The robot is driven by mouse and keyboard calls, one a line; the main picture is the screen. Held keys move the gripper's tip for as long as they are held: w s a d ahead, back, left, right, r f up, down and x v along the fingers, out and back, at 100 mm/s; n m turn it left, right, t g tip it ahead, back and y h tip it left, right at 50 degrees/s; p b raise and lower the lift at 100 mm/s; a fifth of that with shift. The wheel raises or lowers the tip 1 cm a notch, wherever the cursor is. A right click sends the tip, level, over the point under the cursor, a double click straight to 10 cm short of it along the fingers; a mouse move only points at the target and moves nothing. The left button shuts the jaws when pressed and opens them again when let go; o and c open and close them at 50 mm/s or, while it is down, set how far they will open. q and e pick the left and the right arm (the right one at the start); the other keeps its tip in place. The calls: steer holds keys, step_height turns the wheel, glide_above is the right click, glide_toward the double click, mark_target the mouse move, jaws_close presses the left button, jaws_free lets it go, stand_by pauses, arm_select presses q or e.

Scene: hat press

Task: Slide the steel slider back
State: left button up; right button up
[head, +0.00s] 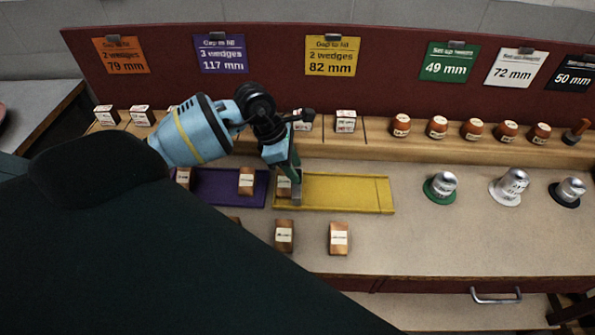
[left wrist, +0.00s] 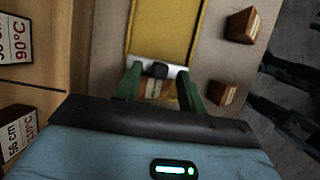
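The yellow tray (head: 335,192) lies on the bench in the middle of the head view. Near its left end stands the small grey steel slider (head: 297,192), with a wooden wedge (head: 283,187) just left of it. My left gripper (head: 287,172) is over that end. In the left wrist view, the green fingers (left wrist: 160,82) are spread apart. The pale slider (left wrist: 171,71) with a dark knob (left wrist: 156,70) lies between or just beyond their tips, and the wedge (left wrist: 153,89) shows between them. Whether the fingers touch the slider is unclear. My right gripper is out of view.
A purple tray (head: 215,188) with wooden wedges lies to the left, partly behind my arm. Two loose wedges (head: 284,236) (head: 339,238) lie in front of the yellow tray. Metal hat blocks (head: 513,187) stand at the right. A shelf (head: 380,135) with small blocks runs behind.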

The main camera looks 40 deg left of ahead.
arm_select(q)
steer(key=shift+x, duration=1.35)
steer(key=shift+c, duration=0.3)
jaws_close()
